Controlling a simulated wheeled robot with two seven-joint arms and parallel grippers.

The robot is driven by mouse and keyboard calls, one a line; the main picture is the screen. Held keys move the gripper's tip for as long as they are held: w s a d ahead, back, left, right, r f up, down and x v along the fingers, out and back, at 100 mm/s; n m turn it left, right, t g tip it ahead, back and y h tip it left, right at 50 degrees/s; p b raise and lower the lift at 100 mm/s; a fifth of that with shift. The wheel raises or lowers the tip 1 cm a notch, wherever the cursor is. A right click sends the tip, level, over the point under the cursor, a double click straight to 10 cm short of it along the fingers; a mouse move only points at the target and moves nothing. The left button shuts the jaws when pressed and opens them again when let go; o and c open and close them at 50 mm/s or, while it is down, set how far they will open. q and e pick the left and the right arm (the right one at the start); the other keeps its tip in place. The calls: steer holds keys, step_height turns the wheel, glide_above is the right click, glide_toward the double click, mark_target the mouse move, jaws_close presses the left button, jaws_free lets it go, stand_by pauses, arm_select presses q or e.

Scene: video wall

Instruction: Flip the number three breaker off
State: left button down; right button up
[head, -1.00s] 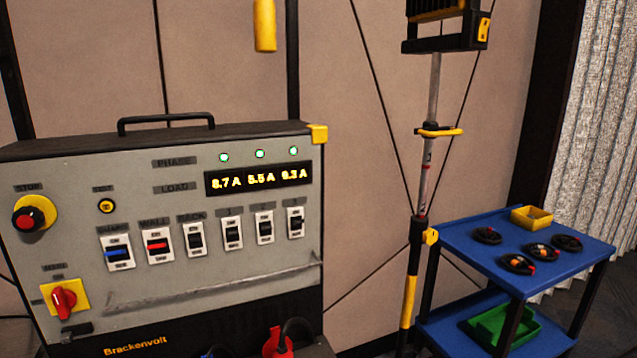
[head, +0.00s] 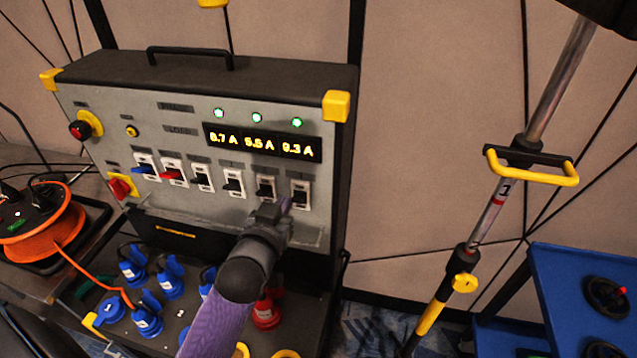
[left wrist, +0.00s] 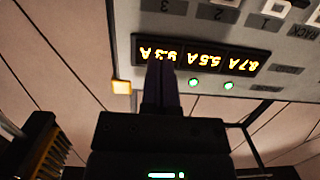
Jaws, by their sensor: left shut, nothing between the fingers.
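The number three breaker (head: 300,194) is the rightmost switch in the row on the grey power panel (head: 335,220) in the head view. It has a white plate and a dark toggle; which way the toggle is set is too small to tell. My left gripper (head: 277,208) is shut and empty, in front of the panel just below and left of this breaker; contact cannot be told. In the left wrist view the panel appears upside down. The shut fingers (left wrist: 162,75) overlap the display (left wrist: 215,60), and the breaker itself is out of frame. My right gripper is not in view.
Other breakers stand close to the left, including the neighbouring one (head: 265,188). Blue plugs (head: 170,280) and a red plug (head: 267,312) fill the ledge below. An orange cable reel (head: 45,235) is at left; a stand pole (head: 490,215) and blue cart (head: 560,275) are at right.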

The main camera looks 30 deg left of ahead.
mark_target(300, 187)
arm_select(q)
steer(key=b+x, duration=0.1)
steer(key=x, duration=0.8)
steer(key=shift+w+a+f+b, duration=0.2)
steer(key=shift+w+f+b, duration=0.05)
steer(key=shift+b, duration=0.15)
steer(key=shift+s+d+f, duration=0.1)
steer(key=shift+s+f, duration=0.3)
steer(key=shift+f, duration=0.45)
steer(key=shift+s+d+f, duration=0.1)
steer(key=shift+s+f, duration=0.3)
steer(key=shift+f, duration=0.5)
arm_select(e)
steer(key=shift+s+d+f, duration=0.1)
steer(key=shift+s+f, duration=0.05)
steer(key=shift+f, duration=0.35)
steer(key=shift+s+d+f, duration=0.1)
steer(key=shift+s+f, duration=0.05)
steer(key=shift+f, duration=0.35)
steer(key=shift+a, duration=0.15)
